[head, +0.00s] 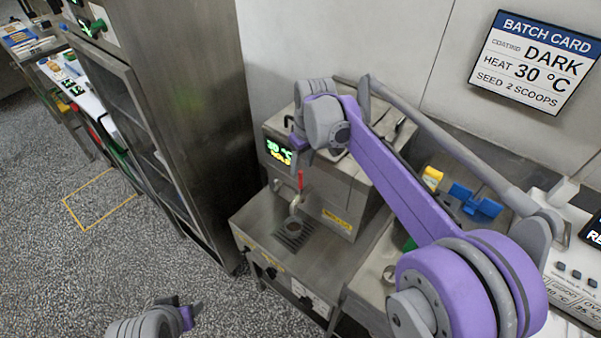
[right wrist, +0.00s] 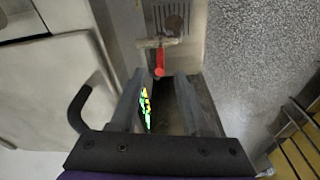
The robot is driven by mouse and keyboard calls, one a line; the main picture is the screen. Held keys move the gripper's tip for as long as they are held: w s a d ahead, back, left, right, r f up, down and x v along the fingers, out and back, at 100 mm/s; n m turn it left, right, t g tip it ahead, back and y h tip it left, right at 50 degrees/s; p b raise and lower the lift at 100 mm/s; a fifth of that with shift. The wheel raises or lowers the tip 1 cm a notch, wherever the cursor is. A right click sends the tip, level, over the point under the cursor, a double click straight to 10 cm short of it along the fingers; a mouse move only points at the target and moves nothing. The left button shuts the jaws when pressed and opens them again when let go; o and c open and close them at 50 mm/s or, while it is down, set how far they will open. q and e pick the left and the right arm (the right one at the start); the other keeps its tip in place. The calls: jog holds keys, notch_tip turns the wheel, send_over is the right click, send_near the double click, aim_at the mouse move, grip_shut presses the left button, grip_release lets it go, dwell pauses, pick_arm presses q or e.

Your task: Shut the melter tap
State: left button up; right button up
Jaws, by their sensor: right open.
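The melter (head: 325,185) is a steel box with a lit display (head: 278,152) on its front. Its tap (head: 295,200) sits below the display, with a red lever (head: 300,180) standing up from it. In the right wrist view the red lever (right wrist: 159,65) shows between and just beyond the fingertips, with the tap body (right wrist: 155,43) behind it. My right gripper (right wrist: 159,76) is open and empty, above the tap by the melter's upper front; touching cannot be told. In the head view its fingers are partly hidden by my arm. My left gripper (head: 190,313) is low at the bottom left, far from the melter.
A drain grate (head: 293,235) lies under the tap. A black handle (right wrist: 85,105) on the melter is close to the right gripper's left side. A tall steel cabinet (head: 190,90) stands left of the melter. A blue item (head: 475,200) lies right. A batch card (head: 535,62) hangs on the wall.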

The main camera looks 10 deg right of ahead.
jog(key=shift+s+d+r, duration=0.1)
jog(key=shift+s+r, duration=0.05)
jog(key=shift+r, duration=0.9)
jog(key=shift+s+d+r, duration=0.1)
jog(key=shift+s+r, duration=0.05)
jog(key=shift+r, duration=0.85)
